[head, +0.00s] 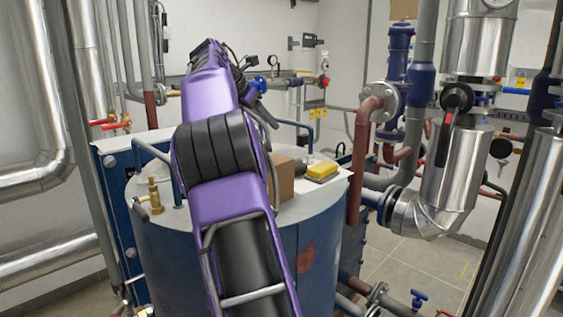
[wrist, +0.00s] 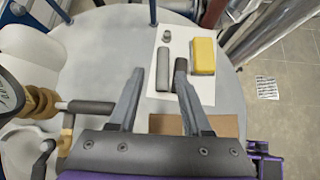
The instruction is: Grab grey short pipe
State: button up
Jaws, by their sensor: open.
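A grey short pipe (wrist: 163,70) lies on a white sheet (wrist: 205,94) on top of the round tank, in the wrist view. My gripper (wrist: 160,74) is open, with one finger on each side of the pipe in this view. The right fingertip appears close to the pipe's right side. I cannot tell the height of the fingers above the sheet, and no contact is clear. A smaller, stubby grey piece (wrist: 167,36) stands just beyond the pipe. In the head view my arm covers the gripper, and the grey pipe cannot be made out clearly.
A yellow block (wrist: 203,56) lies right of the pipe; it also shows in the head view (head: 322,171). A cardboard box (head: 283,178) sits near my arm. Brass fittings (wrist: 40,103) and a gauge (wrist: 6,92) are at left. The tank top (wrist: 100,55) is clear left of the sheet.

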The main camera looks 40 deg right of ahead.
jog(key=shift+n, duration=0.3)
jog(key=x, duration=1.2)
jog(key=shift+s+d+f, duration=0.15)
jog(key=shift+s+f, duration=0.05)
jog(key=shift+f, duration=0.2)
jog(key=shift+d+f, duration=0.5)
jog(key=shift+f, duration=0.3)
jog(key=shift+d+f, duration=0.45)
jog(key=shift+f, duration=0.3)
jog(key=shift+d+f, duration=0.5)
jog(key=shift+f, duration=0.3)
jog(key=shift+c, duration=0.3)
grip_shut()
jog(key=shift+w+r, duration=0.1)
